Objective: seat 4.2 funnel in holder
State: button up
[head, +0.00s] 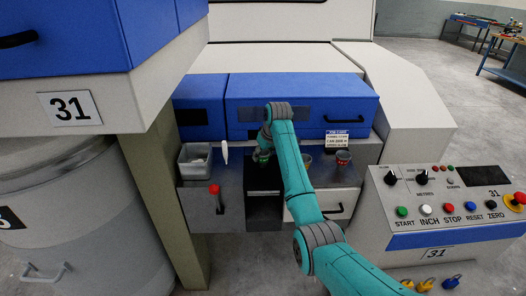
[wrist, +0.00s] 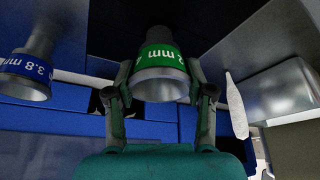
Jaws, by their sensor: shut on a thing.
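The funnel with the green band (wrist: 160,60) is between the fingers of my gripper (wrist: 159,82) in the wrist view. Its band reads "2 mm" where it shows; the rest of the label is turned out of sight. The grey flared mouth faces the wrist camera. In the head view, my gripper (head: 263,152) is low over the grey worktop, shut on the funnel, of which only a bit of green shows. A blue-banded funnel marked 3.8 mm (wrist: 28,68) stands apart at the left of the wrist view. I cannot make out the holder; my arm and gripper hide part of the worktop.
A grey open bin (head: 194,162) and an upright white pointed tool (head: 225,152) stand left of my gripper. A red-banded funnel (head: 343,160) stands to the right. Blue covers (head: 300,95) rise behind. A dark open recess (head: 264,212) lies below, beside a red-handled lever (head: 215,192).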

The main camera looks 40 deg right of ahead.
jog(key=shift+f, duration=1.3)
jog(key=o, duration=1.4)
jog(key=shift+c, duration=0.2)
jog(key=v, duration=1.2)
